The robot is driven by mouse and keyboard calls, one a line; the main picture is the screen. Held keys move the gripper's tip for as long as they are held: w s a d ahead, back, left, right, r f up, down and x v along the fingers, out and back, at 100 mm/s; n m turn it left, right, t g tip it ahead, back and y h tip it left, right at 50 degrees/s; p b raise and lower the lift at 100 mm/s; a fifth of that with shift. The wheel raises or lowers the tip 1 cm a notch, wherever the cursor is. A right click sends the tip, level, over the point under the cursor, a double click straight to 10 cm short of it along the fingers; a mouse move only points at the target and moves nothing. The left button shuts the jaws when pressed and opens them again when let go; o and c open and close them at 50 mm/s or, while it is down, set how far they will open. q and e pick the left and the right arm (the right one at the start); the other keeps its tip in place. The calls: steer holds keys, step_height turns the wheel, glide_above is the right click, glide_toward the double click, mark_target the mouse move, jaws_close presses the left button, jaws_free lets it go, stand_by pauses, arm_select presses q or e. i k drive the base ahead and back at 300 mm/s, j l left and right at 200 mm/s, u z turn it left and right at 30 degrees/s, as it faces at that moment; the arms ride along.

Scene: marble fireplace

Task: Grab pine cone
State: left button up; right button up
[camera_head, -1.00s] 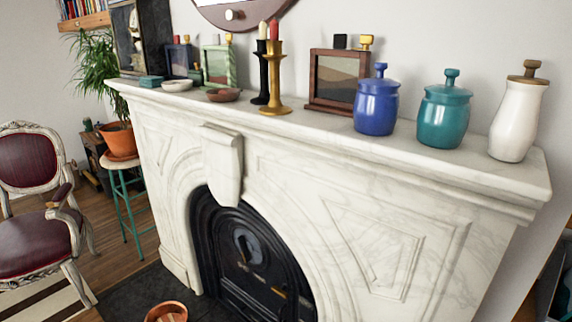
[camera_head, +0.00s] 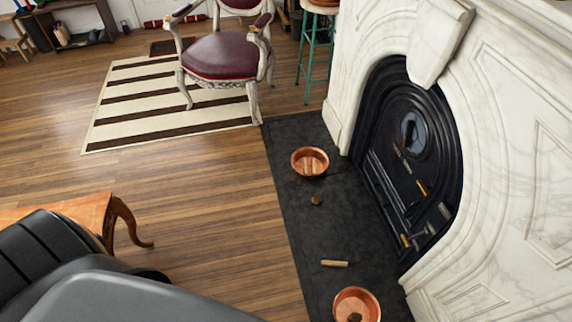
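A small brown lump that looks like a pine cone (camera_head: 316,200) lies on the dark hearth slab, between two copper bowls. A similar dark brown lump (camera_head: 354,317) sits in the near copper bowl (camera_head: 374,305), which is cut off by the bottom edge. Neither of my grippers is in view; grey and black parts of my own body fill the lower left corner.
The white marble fireplace (camera_head: 505,175) rises on the right, with a black firebox insert (camera_head: 440,150). A short wooden stick (camera_head: 334,263) lies on the hearth slab (camera_head: 300,235). A wooden table (camera_head: 90,212) stands at left, a purple armchair (camera_head: 222,56) behind. Open wooden floor lies between.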

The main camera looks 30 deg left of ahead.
mark_target(315, 199)
steer(key=u, duration=0.55)
steer(key=i+j+z, duration=0.35)
steer(key=i+j, duration=0.3)
steer(key=i, duration=0.1)
